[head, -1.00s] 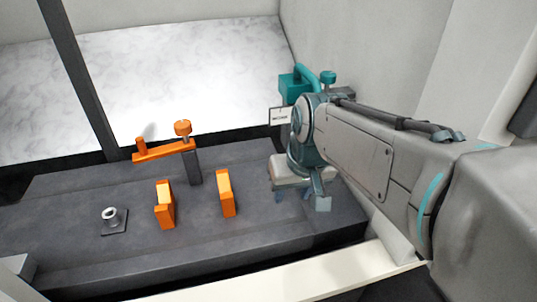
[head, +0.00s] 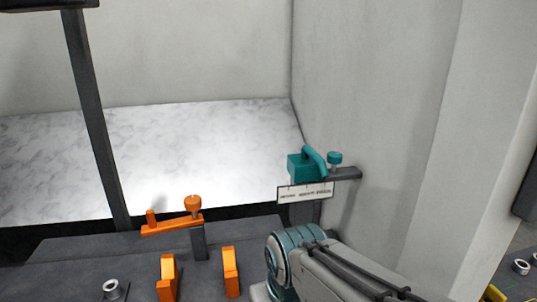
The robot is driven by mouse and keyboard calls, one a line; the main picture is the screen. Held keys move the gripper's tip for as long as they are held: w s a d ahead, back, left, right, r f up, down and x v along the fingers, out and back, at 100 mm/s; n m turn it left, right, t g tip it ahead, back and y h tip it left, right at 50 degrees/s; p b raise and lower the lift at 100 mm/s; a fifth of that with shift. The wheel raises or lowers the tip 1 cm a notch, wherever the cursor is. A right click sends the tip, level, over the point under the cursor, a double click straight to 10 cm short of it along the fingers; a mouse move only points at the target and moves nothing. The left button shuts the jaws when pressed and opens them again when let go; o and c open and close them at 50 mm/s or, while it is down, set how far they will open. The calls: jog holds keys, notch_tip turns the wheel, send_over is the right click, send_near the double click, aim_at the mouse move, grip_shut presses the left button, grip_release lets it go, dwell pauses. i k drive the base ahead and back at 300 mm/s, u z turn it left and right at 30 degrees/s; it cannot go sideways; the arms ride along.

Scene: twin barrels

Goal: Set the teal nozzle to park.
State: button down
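The teal nozzle (head: 304,166) is a block with a curved handle on top, at the upper right of the dark bench in the head view. A teal knob (head: 334,158) stands beside it on a dark arm. A white label plate (head: 305,192) with small markings hangs just below the block; I cannot read the markings. My arm's grey and teal wrist shows at the bottom, below and nearer than the nozzle. My gripper is below the frame's edge and out of view.
An orange lever with a knob (head: 192,204) stands on a dark post to the left. Two orange upright blocks (head: 230,271) and a metal ring fitting (head: 112,289) are on the dark bench. A pale wall rises close to the right of the nozzle.

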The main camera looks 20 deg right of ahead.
aim_at(307, 150)
jog(key=u, duration=0.15)
jog(key=k, duration=1.35)
jog(key=z, duration=0.4)
jog(key=i, duration=1)
